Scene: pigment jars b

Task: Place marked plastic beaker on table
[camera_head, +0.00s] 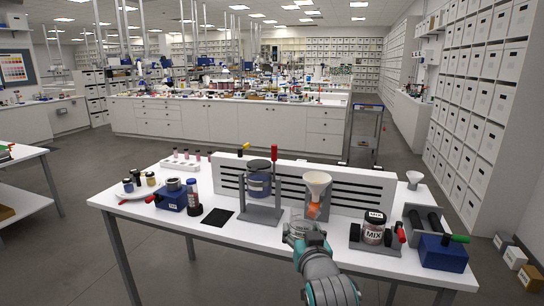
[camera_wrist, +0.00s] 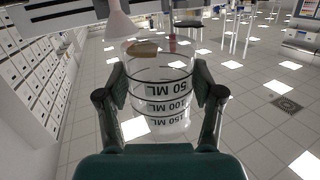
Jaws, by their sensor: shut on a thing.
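The marked plastic beaker (camera_wrist: 160,100) is clear, with dark rings and printed 50, 100 and 150 ML marks that read upside down in the wrist view. My gripper (camera_wrist: 158,82) is shut on it, one finger against each side. In the head view the beaker (camera_head: 299,229) is partly hidden by my gripper (camera_head: 305,236). It is near the white table (camera_head: 160,222), just in front of the funnel stand; I cannot tell if its base touches the tabletop. A tan patch shows through the beaker; what it is is unclear.
A white funnel (camera_head: 317,180) with an orange tip is close behind the beaker. A blue jar (camera_head: 259,182) on a grey stand is to the left, the MIX jar (camera_head: 374,232) to the right. A black mat (camera_head: 218,217) lies left; bare tabletop is at the front left.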

